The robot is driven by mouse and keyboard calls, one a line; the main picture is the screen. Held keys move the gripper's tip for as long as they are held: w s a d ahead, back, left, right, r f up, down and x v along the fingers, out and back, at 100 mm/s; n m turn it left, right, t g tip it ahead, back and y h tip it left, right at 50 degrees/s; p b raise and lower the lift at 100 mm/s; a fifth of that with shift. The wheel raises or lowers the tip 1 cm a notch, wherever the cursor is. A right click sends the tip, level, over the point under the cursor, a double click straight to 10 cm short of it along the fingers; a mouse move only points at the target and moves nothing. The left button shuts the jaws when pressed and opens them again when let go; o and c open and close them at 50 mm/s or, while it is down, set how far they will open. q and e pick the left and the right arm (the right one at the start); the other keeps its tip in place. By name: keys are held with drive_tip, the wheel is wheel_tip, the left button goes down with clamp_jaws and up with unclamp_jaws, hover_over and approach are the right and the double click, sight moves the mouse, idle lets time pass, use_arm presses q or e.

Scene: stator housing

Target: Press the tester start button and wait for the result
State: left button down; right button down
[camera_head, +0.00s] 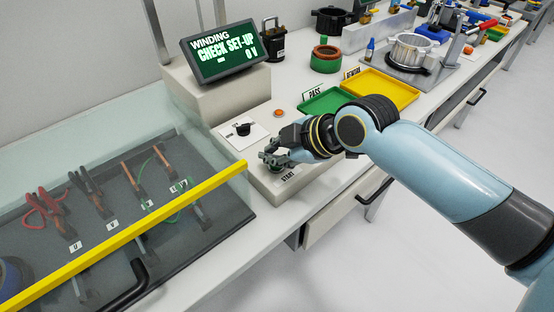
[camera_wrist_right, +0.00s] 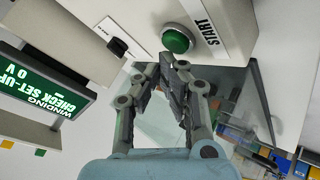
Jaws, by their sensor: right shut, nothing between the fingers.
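The green start button (camera_wrist_right: 177,41), in a silver ring beside a START label, shows clearly in the right wrist view. In the head view it is mostly hidden behind my right gripper (camera_head: 270,158). The right gripper (camera_wrist_right: 168,62) is shut and empty, its fingertips close to the button; I cannot tell whether they touch it. My left gripper is not in view.
A black knob (camera_head: 243,129) and a small orange button (camera_head: 279,113) sit near the gripper. A clear cover with a yellow bar (camera_head: 130,235) stands over several clipped leads at left. A green PASS tray (camera_head: 322,103) and a yellow tray (camera_head: 385,88) lie behind.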

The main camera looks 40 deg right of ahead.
drive_tip(key=shift+f, duration=0.5)
idle(0.4)
drive_tip(key=shift+r, duration=0.1)
drive_tip(key=shift+r+p, duration=0.75)
drive_tip(key=shift+r, duration=0.1)
wheel_tip(320, 180, up, 6)
drive_tip(key=p, duration=0.6)
idle(0.4)
